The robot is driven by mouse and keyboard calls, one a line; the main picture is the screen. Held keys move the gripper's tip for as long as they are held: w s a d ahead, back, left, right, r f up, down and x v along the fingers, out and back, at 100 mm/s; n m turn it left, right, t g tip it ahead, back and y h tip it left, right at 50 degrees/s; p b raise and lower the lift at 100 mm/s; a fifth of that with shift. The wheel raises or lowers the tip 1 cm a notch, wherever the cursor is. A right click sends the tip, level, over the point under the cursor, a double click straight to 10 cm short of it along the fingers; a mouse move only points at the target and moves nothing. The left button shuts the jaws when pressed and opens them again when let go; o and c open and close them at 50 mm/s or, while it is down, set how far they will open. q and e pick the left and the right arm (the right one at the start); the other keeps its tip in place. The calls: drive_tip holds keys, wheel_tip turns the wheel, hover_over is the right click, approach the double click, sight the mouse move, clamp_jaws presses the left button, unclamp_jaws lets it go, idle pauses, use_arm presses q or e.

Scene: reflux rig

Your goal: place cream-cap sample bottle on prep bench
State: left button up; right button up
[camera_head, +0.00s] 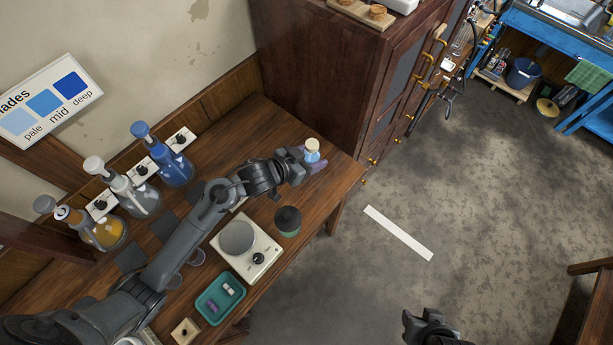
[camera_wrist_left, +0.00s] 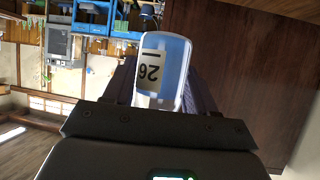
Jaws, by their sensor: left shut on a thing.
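The cream-cap sample bottle (camera_head: 312,146) is at the far right end of the wooden prep bench (camera_head: 322,133). Its pale cap and light-blue body show above my left gripper (camera_head: 311,163). In the left wrist view the bottle (camera_wrist_left: 165,65) sits between the dark fingers, with a white label reading 26. The left gripper (camera_wrist_left: 160,90) is shut on it. The bottle's base is hidden, so I cannot tell if it touches the bench. My right gripper (camera_head: 432,328) shows only in part at the bottom edge, and its finger state is unclear.
A white hotplate (camera_head: 262,262), a dark round jar (camera_head: 287,220) and a teal tray (camera_head: 212,309) stand along the bench's front. Several dispenser bottles, one blue (camera_head: 175,168), line the wall. A tall wooden cabinet (camera_head: 325,65) adjoins the bench's far end. Open floor lies to the right.

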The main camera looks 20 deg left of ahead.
use_arm(q)
drive_tip(key=shift+m, duration=0.3)
drive_tip(key=f, duration=0.2)
drive_tip(key=f+b, duration=0.1)
drive_tip(key=f, duration=0.2)
drive_tip(key=a+f+b, duration=0.1)
drive_tip(key=f, duration=0.2)
drive_tip(key=shift+w, duration=0.4)
drive_tip(key=shift+h, duration=0.3)
drive_tip(key=shift+f, duration=2.3)
drive_tip(key=shift+f+b, duration=0.1)
drive_tip(key=shift+b, duration=0.2)
drive_tip(key=o, duration=1.2)
drive_tip(key=shift+f, duration=0.1)
drive_tip(key=shift+c, duration=0.2)
